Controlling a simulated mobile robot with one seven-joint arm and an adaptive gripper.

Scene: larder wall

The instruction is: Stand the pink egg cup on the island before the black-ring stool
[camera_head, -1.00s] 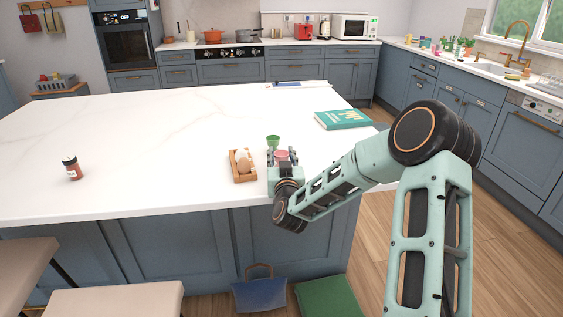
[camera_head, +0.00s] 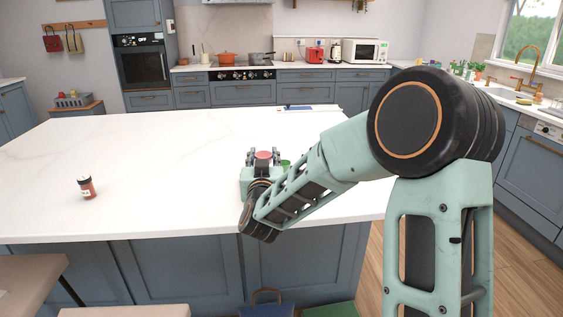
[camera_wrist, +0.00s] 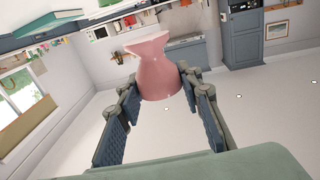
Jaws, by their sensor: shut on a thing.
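The pink egg cup (camera_head: 263,155) is held in my gripper (camera_head: 262,160) above the near part of the white island (camera_head: 150,150). In the wrist view the pink egg cup (camera_wrist: 153,66) sits tilted in the picture between the two fingertips of my gripper (camera_wrist: 160,88), which are closed on it. Two stools show at the lower left, one with a beige seat (camera_head: 28,280) and one (camera_head: 125,312) cut off by the frame. No black ring is visible on either, so I cannot tell which is the black-ring stool.
A green cup (camera_head: 285,163) shows partly beside my gripper. A blue bag (camera_head: 266,308) and a green thing (camera_head: 330,309) are below the island front. The island's middle and left are mostly clear.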

